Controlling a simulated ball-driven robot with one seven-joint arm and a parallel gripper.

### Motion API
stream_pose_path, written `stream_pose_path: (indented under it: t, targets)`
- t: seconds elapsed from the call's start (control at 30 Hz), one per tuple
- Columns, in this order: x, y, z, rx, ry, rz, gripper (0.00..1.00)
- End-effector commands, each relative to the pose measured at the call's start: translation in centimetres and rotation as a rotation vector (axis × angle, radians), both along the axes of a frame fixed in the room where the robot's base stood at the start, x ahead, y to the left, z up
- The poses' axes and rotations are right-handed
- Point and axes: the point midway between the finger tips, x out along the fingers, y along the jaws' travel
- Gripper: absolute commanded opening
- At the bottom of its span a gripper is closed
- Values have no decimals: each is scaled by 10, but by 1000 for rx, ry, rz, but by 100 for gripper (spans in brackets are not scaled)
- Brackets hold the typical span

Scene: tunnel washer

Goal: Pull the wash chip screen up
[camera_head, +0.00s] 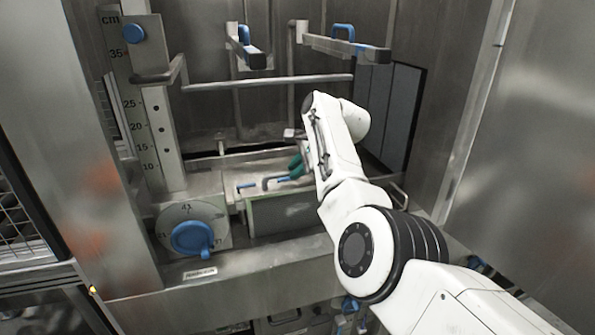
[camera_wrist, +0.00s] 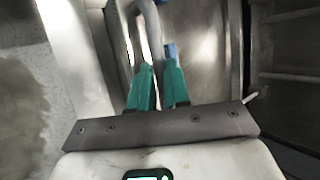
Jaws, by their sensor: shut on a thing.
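The wash chip screen appears to be the low metal piece (camera_head: 287,212) in the tunnel floor, with a grey bar handle (camera_head: 268,182) and blue parts on top. My gripper (camera_head: 298,165) reaches down over it, its teal fingers partly hidden behind my white arm. In the wrist view my gripper (camera_wrist: 157,72) has its two teal fingers close together at a grey curved bar (camera_wrist: 150,28), with a blue piece (camera_wrist: 171,51) beside the right fingertip. It is shut on this bar, which looks like the screen's handle. The exact contact is partly hidden.
A cm scale plate (camera_head: 160,135) and a blue knob (camera_head: 193,238) stand at the left. Horizontal pipes (camera_head: 270,82) and two spray arms with blue handles (camera_head: 345,46) hang above and behind. Dark panels (camera_head: 390,110) and a steel wall (camera_head: 520,150) bound the right.

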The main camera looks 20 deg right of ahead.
Motion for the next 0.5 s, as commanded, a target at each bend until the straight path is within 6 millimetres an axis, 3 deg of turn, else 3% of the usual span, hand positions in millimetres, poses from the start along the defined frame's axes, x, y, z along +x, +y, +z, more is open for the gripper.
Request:
stream_pose_path:
  t: [0.07, 0.1, 0.33, 0.5]
  targets:
    - [0, 3, 0, 4, -2, 3, 0]
    - [0, 3, 0, 4, -1, 3, 20]
    - [0, 1, -2, 2, 2, 2, 42]
    - [0, 1, -2, 1, 3, 1, 42]
